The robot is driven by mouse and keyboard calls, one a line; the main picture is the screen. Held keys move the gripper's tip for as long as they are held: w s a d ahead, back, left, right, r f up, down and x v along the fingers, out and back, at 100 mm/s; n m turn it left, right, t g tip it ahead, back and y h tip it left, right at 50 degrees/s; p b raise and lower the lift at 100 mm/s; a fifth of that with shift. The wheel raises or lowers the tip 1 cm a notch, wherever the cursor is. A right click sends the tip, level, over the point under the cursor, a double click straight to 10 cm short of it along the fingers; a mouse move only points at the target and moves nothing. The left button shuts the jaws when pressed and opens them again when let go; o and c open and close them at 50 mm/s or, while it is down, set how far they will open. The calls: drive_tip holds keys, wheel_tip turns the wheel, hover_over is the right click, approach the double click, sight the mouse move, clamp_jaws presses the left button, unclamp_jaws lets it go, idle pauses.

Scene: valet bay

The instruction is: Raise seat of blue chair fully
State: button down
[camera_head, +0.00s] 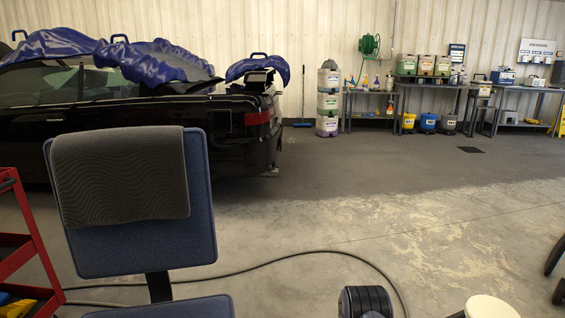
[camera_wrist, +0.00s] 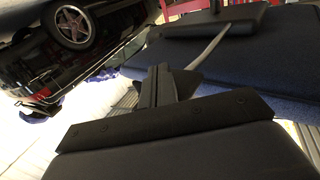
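The blue chair stands at the left of the head view. Its blue backrest (camera_head: 150,248) is upright, with a dark grey ribbed cloth (camera_head: 120,178) draped over the top. Only the back edge of its seat (camera_head: 175,308) shows at the bottom. In the wrist view a blue fabric part of the chair (camera_wrist: 240,75) fills the right side, close by. A thin pale rod (camera_wrist: 208,46) with a dark bar crosses in front of it. My gripper (camera_wrist: 166,75) points toward the blue part; its opening and any contact are unclear.
A black car (camera_head: 130,125) with blue covers stands behind the chair. A red cart (camera_head: 25,245) is at the left edge. A dark hose (camera_head: 290,256) lies across the floor. Benches (camera_head: 415,85) with buckets line the back wall. The middle floor is otherwise clear.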

drive_tip(key=shift+f, duration=0.15)
wheel_tip(320, 180, down, 5)
drive_tip(key=b, duration=0.5)
idle(0.5)
drive_tip(key=d+b, duration=0.2)
drive_tip(key=d, duration=1)
drive_tip(key=shift+w, duration=0.35)
idle(0.3)
drive_tip(key=a+p, duration=0.2)
drive_tip(key=a, duration=0.8)
drive_tip(key=shift+s+a, duration=0.3)
